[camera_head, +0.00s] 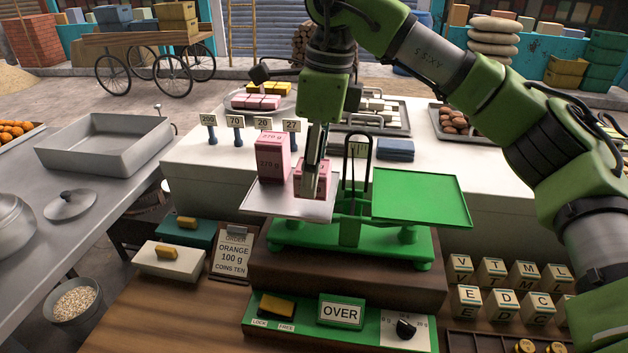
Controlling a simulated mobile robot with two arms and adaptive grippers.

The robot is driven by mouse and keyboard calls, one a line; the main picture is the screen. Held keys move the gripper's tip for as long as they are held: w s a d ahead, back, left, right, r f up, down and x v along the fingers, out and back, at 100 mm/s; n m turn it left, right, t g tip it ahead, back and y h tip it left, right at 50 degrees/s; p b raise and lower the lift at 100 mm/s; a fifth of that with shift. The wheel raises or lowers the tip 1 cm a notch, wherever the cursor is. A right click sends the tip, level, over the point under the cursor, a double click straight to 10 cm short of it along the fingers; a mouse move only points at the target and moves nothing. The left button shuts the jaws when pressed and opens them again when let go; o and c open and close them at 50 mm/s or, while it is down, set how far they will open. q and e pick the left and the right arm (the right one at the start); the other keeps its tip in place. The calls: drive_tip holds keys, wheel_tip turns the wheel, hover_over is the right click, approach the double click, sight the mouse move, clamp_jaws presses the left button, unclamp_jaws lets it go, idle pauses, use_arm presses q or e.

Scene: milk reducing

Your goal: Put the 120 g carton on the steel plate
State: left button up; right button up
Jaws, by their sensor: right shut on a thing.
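My right gripper (313,190) points down over the steel plate (262,206), the left pan of a green balance. It is shut on a small pink carton (299,177), partly hidden behind the fingers; I cannot read its full label. The small carton is at the plate, but I cannot tell whether its base bears on it. A taller pink carton marked 270 g (271,163) stands upright on the plate, left of the gripper. The balance's right pan is an empty green plate (422,195). My left gripper is not in view.
A sign reading OVER (341,312) stands in front of the balance. Blue weights marked 200, 70, 20 and 27 (239,133) stand behind the plate. Lettered blocks (490,270) are at right.

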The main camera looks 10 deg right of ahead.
sight(323, 165)
drive_tip(key=f, duration=0.3)
drive_tip(key=shift+w+d+f+p, duration=0.15)
drive_tip(key=shift+w+f+p, duration=0.1)
drive_tip(key=shift+p, duration=0.1)
drive_tip(key=shift+f, duration=0.15)
drive_tip(key=shift+f, duration=0.2)
drive_tip(key=o, duration=1.2)
drive_tip(key=shift+c, duration=0.2)
drive_tip(key=shift+r, duration=0.15)
drive_tip(key=shift+r, duration=0.25)
drive_tip(key=r, duration=0.4)
drive_tip(key=d+r, duration=0.1)
drive_tip(key=r, duration=0.2)
drive_tip(key=r+b, duration=0.1)
drive_tip(key=r, duration=0.3)
drive_tip(key=shift+s+d+r, duration=0.15)
drive_tip(key=shift+s+r, duration=0.15)
